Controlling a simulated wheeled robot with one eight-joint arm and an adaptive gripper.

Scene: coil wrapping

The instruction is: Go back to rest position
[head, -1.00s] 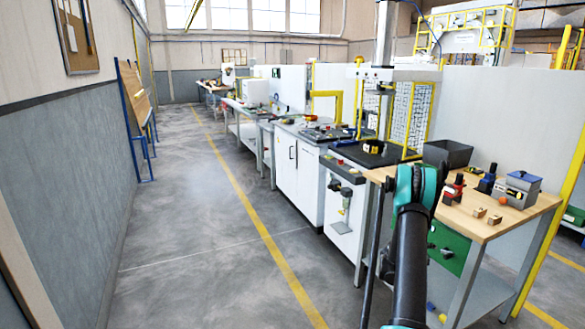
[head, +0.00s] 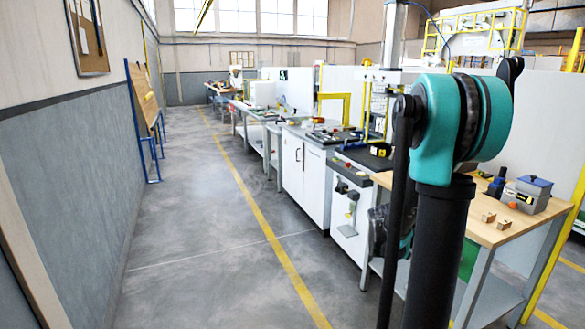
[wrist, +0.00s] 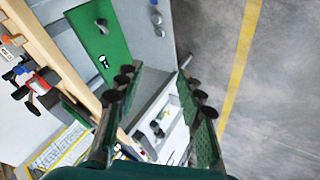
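My gripper (wrist: 158,85) shows in the wrist view with its two fingers spread apart and nothing between them. In the head view my arm's teal joint stands large in front of the workbench (head: 478,228), and the gripper itself cannot be made out there.
A wall runs along the left.

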